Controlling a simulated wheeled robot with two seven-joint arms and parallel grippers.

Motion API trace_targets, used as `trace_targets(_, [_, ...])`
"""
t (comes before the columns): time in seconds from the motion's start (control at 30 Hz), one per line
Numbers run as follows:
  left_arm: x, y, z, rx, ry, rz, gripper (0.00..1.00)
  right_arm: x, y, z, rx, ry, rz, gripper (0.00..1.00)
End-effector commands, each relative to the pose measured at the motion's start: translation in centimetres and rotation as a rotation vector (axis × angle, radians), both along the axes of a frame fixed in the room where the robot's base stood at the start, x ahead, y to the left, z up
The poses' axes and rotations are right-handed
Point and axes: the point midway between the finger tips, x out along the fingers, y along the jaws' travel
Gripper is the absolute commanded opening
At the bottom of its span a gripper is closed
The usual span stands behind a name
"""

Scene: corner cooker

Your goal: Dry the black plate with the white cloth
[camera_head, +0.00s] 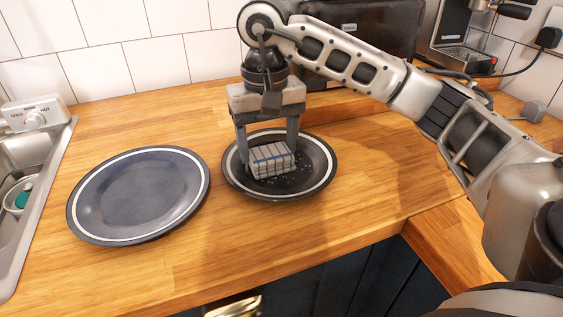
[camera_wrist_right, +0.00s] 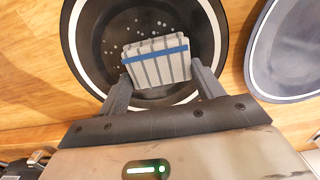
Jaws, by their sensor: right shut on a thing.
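A black plate (camera_head: 310,187) with a white ring near its rim lies on the wooden counter. Light droplets dot its surface, and they also show on the plate in the right wrist view (camera_wrist_right: 97,45). The white cloth (camera_head: 271,163), folded into a block with dark stripes and a blue band, is over the middle of this plate. My right gripper (camera_head: 268,150) points down and is shut on the cloth, which also shows between its fingers in the right wrist view (camera_wrist_right: 158,64). I cannot tell whether the cloth touches the plate. My left gripper is not in view.
A second, larger dark plate (camera_head: 138,195) with a white ring lies to the left, with no droplets visible. A sink (camera_head: 45,165) is at the far left. A black appliance (camera_head: 370,25) and a coffee machine (camera_head: 462,40) stand at the back. The counter's front edge is close.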

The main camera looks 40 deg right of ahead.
Motion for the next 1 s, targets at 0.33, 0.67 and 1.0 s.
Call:
trace_targets(0.33, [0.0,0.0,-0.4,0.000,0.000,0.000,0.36,-0.2,-0.9,-0.2,0.000,0.000,-0.003,0.41])
trace_targets(0.67, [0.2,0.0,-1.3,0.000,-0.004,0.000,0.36,-1.0,-4.1,-0.1,0.000,0.000,-0.003,0.41])
trace_targets(1.0, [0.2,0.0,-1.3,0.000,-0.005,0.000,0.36,-1.1,-4.4,0.0,0.000,0.001,0.000,0.41])
